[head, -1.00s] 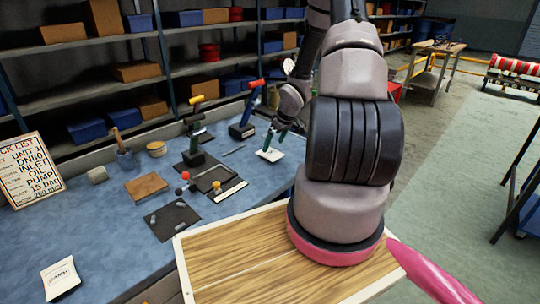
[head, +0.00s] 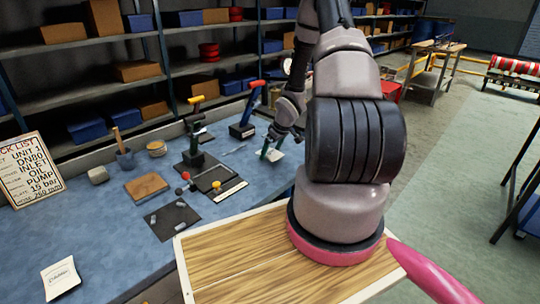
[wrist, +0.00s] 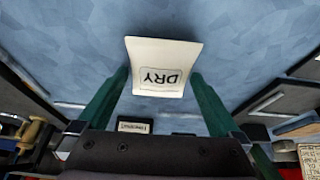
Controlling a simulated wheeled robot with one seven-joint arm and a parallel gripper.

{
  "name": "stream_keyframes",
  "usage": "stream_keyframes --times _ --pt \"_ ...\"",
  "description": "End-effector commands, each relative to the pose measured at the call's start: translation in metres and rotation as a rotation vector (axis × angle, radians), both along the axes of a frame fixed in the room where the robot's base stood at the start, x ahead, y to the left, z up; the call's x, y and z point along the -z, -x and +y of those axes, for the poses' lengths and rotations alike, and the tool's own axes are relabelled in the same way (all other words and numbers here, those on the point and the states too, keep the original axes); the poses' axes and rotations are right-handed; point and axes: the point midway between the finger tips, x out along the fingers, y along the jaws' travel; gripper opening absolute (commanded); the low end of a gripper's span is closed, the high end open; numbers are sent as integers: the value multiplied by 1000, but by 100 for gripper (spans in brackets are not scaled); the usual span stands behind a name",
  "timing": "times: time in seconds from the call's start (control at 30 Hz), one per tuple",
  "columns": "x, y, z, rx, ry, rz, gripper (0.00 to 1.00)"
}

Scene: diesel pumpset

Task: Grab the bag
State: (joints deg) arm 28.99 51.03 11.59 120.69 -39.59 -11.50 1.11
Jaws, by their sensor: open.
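The bag (wrist: 165,62) is a small off-white packet marked DRY, lying on the blue bench top. In the wrist view it sits between the tips of the two green fingers of my gripper (wrist: 160,82), with a slim gap on each side. My gripper is open and holds nothing. In the head view the bag (head: 274,156) is at the far right end of the bench, partly covered by my gripper (head: 270,148), which is right over it. How far the fingertips are above the bench is hard to tell.
The blue bench (head: 110,238) also carries a dark tray (head: 172,220), a brown block (head: 146,187), a tool stand (head: 194,150) and a checklist sign (head: 30,170). A wooden board (head: 240,262) is in front of my arm. Shelves with boxes stand behind.

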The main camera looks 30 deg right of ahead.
Motion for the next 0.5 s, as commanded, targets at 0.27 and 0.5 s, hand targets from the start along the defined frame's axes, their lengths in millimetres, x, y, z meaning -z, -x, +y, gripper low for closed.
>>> stream_keyframes --times 0.27,0.5 --pt "2 0 0 1 0 0 100" --pt "2 0 0 0 0 0 50"
